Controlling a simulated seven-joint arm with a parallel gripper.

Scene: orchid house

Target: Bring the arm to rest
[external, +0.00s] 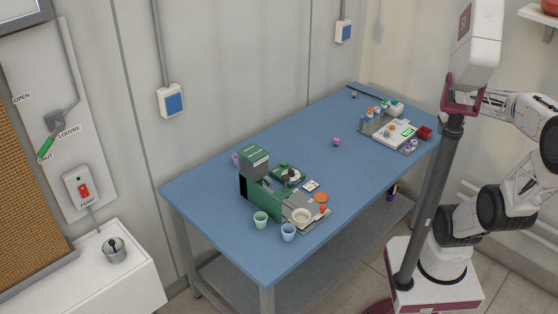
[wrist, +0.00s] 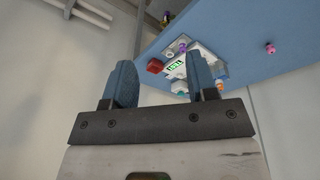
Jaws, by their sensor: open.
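In the wrist view, my gripper (wrist: 158,82) is open, with two blue-grey fingers set well apart and nothing held between them. The blue table (wrist: 232,58) shows beyond the fingers, tilted in that view, with the gripper apart from it. In the external view, my arm is folded at the right, beside the table's right end. My gripper cannot be made out there; a dark post and the white box on it cover part of the arm.
The blue table (external: 215,190) bears a green machine (external: 258,183) with cups near its left end. A white device (external: 393,132), a red box (external: 425,133) and small bottles stand at its right end. A dark post (external: 432,190) stands close to my arm. The table's middle is mostly clear.

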